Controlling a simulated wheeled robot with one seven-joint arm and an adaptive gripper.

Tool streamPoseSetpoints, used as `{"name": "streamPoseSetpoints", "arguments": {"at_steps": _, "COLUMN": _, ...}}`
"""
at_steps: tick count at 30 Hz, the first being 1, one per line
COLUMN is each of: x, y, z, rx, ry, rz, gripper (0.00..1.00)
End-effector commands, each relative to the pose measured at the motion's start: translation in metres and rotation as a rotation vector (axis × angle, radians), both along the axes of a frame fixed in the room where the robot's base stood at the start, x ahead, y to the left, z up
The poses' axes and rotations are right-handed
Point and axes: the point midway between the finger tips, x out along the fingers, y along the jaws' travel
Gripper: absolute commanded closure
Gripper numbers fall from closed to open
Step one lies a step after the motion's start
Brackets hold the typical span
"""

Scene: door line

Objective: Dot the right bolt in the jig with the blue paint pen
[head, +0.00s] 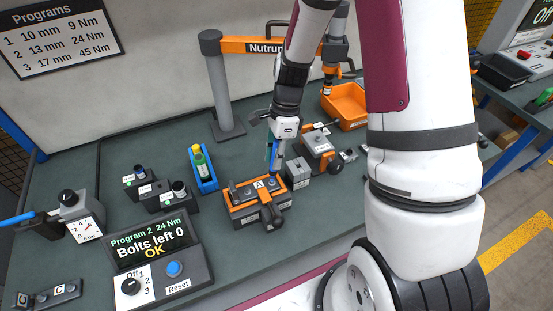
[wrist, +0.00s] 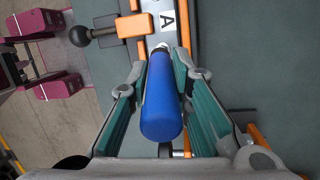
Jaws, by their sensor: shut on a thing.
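My gripper (head: 273,150) is shut on the blue paint pen (wrist: 161,100) and holds it upright, tip down, over the right end of the jig. In the head view the pen (head: 274,158) shows as a blue strip between the fingers. The jig (head: 250,212) is an orange and dark block labelled A, with a black-knobbed clamp on its front. In the wrist view the jig (wrist: 183,30) lies beyond the pen tip. The right bolt is hidden or too small to make out behind the pen. I cannot tell whether the tip touches it.
A blue holder (head: 209,184) with a yellow-topped pen (head: 198,153) stands left of the jig. A grey block (head: 299,174) stands close on its right. The controller (head: 158,262) in front reads "Bolts left 0 OK". An orange bin (head: 345,108) is at the back right.

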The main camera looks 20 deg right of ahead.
Motion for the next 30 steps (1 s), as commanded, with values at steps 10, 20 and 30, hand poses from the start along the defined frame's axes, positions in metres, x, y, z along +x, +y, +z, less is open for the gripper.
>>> {"name": "streamPoseSetpoints", "arguments": {"at_steps": 10, "x": 0.000, "y": 0.000, "z": 0.027, "rx": 0.000, "ry": -0.002, "rz": 0.001, "gripper": 1.00}}
{"name": "streamPoseSetpoints", "arguments": {"at_steps": 20, "x": 0.000, "y": 0.000, "z": 0.044, "rx": 0.000, "ry": 0.000, "rz": 0.000, "gripper": 1.00}}
{"name": "streamPoseSetpoints", "arguments": {"at_steps": 30, "x": 0.000, "y": 0.000, "z": 0.044, "rx": 0.000, "ry": 0.000, "rz": 0.000, "gripper": 1.00}}
